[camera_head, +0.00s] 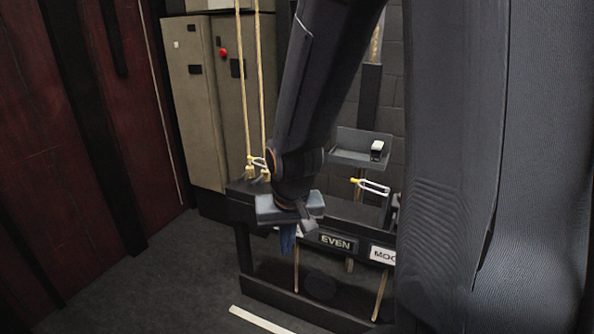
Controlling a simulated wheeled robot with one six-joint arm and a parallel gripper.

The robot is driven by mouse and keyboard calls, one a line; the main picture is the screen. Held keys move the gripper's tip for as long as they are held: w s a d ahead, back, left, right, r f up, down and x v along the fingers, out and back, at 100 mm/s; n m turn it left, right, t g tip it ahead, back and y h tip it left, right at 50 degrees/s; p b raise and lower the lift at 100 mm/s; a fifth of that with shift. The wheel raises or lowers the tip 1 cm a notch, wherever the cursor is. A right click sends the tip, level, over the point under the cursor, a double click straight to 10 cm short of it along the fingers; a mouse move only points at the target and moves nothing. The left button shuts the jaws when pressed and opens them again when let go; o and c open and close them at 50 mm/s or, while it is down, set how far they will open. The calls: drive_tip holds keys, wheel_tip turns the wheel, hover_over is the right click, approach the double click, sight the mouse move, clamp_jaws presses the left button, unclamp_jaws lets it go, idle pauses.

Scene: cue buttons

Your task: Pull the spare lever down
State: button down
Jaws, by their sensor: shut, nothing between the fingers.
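My gripper (288,243) is shut and empty. It points down in front of a dark rack (262,290), over its label row. One label behind it is mostly hidden. The other labels read "EVEN" (338,242) and, cut off by my arm, "MOO" (383,254). No label reading "spare" shows. A pale metal handle with a yellow end (371,187) sticks out at the rack's right. A similar small piece (257,162) sits at the left, by the ropes. I cannot tell which of these is the spare lever, and part of the rack is hidden.
Two tan ropes (244,85) hang at the rack's left. A grey tray (349,149) holds a small white-topped block (377,147). Beige cabinets (196,100), one with a red button (222,53), stand behind. The floor (150,265) at left is clear. My arm blocks the right side.

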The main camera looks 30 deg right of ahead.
drive_tip(key=w+d+f+m+t+h+b, duration=0.1)
drive_tip(key=w+d+f+m+t+b, duration=0.1)
drive_tip(key=w+d+m+t, duration=0.55)
drive_tip(key=w+d+f+m+t+h+b, duration=0.1)
drive_tip(key=w+d+f+m+t+b, duration=0.2)
drive_tip(key=w+d, duration=0.9)
drive_tip(key=w+d+r+m+t+b, duration=0.1)
drive_tip(key=w+d+r+m+t, duration=0.2)
drive_tip(key=m, duration=0.3)
drive_tip(key=shift+w+r+t, duration=0.4)
drive_tip(key=shift+w+t, duration=0.35)
drive_tip(key=shift+w, duration=0.1)
drive_tip(key=w+a+p, duration=0.1)
drive_tip(key=w+a, duration=0.1)
drive_tip(key=w, duration=0.7)
drive_tip(key=shift+a, duration=0.2)
drive_tip(key=shift+w, duration=0.1)
